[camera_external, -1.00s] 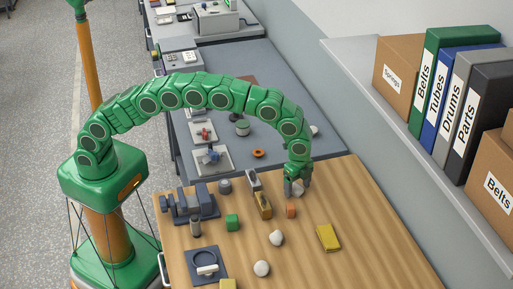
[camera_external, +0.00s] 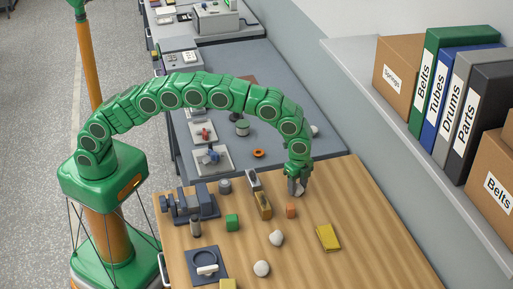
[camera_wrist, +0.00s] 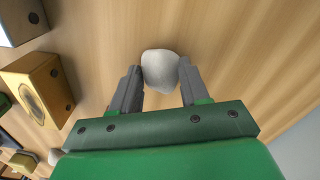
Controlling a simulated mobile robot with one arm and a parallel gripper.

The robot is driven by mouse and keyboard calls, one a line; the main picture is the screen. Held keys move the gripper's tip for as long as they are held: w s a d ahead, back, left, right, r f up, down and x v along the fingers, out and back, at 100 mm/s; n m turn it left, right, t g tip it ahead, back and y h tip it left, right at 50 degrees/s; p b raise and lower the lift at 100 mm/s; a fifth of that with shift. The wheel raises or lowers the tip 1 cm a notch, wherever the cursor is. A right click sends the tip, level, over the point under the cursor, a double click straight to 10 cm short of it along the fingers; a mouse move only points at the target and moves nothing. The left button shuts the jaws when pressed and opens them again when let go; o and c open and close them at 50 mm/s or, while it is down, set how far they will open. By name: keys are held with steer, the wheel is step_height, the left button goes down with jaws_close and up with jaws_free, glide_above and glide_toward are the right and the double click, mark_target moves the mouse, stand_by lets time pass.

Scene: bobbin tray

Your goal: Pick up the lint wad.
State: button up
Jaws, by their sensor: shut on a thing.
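The lint wad, a pale grey-white rounded lump (camera_wrist: 160,66), sits between the two grey fingertips of my gripper (camera_wrist: 161,76) in the wrist view. The fingers touch it on both sides and are shut on it. In the external view my gripper (camera_external: 297,187) points down at the far end of the wooden table, with the wad (camera_external: 300,192) mostly hidden by the fingers. Whether the wad still touches the table I cannot tell.
An orange block (camera_external: 291,210), a yellow-brown block (camera_external: 263,205) and a grey block (camera_external: 253,180) stand close by. Two other pale lumps (camera_external: 276,238) (camera_external: 262,268) and a yellow pad (camera_external: 328,237) lie nearer the front. The table's right side is clear.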

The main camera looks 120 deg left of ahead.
mark_target(298, 185)
steer(key=shift+r, duration=1.55)
steer(key=shift+s+d+r, duration=0.15)
steer(key=shift+s+r, duration=0.3)
steer(key=shift+r, duration=0.05)
steer(key=shift+s+d+r, duration=0.15)
steer(key=shift+s+r, duration=0.25)
steer(key=shift+r, duration=0.1)
steer(key=s+d+r, duration=0.3)
steer(key=s+r, duration=0.5)
steer(key=s, duration=0.3)
steer(key=w+d+f+n, duration=0.3)
steer(key=d, duration=0.7)
steer(key=w+d+f+n, duration=0.2)
steer(key=d+f, duration=0.1)
steer(key=d, duration=0.8)
steer(key=s+a+r+m, duration=0.2)
steer(key=a, duration=0.8)
steer(key=s+a+r+m, duration=0.3)
steer(key=a, duration=0.7)
steer(key=shift+s+a+r, duration=0.25)
steer(key=shift+s+r, duration=0.05)
steer(key=shift+s, duration=0.05)
